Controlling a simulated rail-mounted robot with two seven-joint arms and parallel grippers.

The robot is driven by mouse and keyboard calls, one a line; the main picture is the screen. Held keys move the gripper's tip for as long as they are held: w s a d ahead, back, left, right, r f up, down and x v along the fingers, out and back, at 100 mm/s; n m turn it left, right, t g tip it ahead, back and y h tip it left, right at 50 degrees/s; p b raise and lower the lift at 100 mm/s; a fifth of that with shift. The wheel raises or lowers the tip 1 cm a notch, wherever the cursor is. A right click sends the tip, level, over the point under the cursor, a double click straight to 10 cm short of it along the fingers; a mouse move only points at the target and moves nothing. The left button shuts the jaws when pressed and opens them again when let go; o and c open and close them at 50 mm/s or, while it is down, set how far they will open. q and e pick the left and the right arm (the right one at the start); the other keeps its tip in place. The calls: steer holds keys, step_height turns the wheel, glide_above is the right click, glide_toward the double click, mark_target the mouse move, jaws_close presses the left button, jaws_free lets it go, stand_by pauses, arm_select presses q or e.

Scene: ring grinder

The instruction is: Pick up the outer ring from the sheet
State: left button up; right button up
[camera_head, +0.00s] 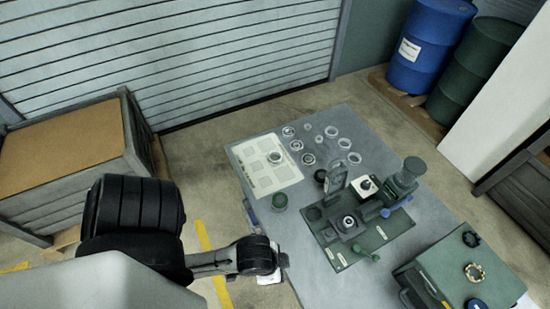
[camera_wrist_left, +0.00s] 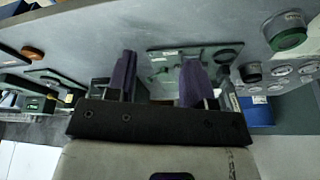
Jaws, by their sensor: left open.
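The pale printed sheet (camera_head: 262,178) lies on the grey table's far left part in the head view. A small ring (camera_head: 276,157) sits on its right half; it looks like the outer ring, but it is too small to be sure. My left gripper (camera_wrist_left: 160,82) is open and empty in the left wrist view, its two purple fingers well apart. In the head view my left arm ends at the table's left edge, nearer than the sheet and apart from it; the fingers are hidden there. My right gripper is not in view.
Several rings and round parts (camera_head: 354,158) stand right of the sheet. The grinder (camera_head: 347,222) is on a green plate (camera_head: 385,232) mid-table. A green box-like unit (camera_head: 460,265) is at the near right.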

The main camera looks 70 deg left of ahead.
arm_select(q)
steer(key=shift+o, duration=0.5)
steer(key=o, duration=0.8)
